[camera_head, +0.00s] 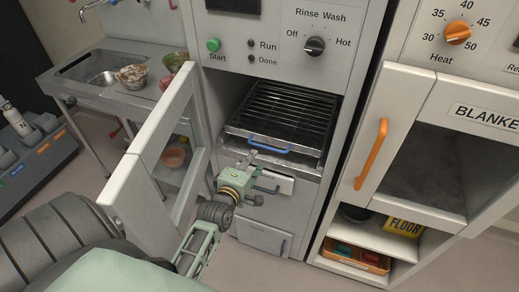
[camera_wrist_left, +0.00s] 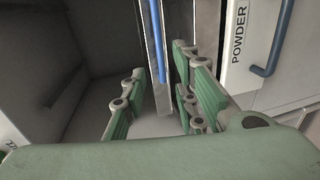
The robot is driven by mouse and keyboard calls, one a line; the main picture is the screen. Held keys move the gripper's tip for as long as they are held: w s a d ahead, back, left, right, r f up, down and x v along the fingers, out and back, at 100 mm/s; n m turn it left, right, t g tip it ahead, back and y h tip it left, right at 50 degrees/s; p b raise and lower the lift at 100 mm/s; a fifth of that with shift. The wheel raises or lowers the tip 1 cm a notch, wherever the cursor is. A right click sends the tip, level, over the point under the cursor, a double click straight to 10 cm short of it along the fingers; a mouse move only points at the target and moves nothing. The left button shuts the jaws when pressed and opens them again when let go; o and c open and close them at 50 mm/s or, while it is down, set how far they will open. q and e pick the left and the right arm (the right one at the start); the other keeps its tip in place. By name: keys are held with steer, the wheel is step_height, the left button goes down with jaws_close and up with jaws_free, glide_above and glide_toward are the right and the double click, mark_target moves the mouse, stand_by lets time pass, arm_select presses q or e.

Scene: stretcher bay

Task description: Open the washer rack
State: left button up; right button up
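The washer rack (camera_head: 287,103) is a dark wire rack inside the washer, with a blue handle (camera_head: 268,144) along its front edge. The washer door (camera_head: 165,140) stands open to the left. My left gripper (camera_head: 252,160) is just in front of and below the rack's handle. In the left wrist view, my left gripper (camera_wrist_left: 160,100) has its green fingers spread apart, with the blue handle (camera_wrist_left: 157,42) beyond and between them. The handle appears apart from the fingers. My right gripper is not in view.
The powder drawer (camera_wrist_left: 245,45) with its own blue handle (camera_wrist_left: 275,45) lies close by the fingers. Right of the washer stands a blanket cabinet with an orange handle (camera_head: 371,153). A sink counter (camera_head: 100,75) with bowls is at the left.

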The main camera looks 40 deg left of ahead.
arm_select(q)
steer(key=x, duration=0.7)
steer(key=shift+w+p, duration=0.2)
steer(key=shift+p, duration=0.15)
steer(key=shift+f, duration=0.1)
steer(key=shift+c, duration=0.4)
jaws_close()
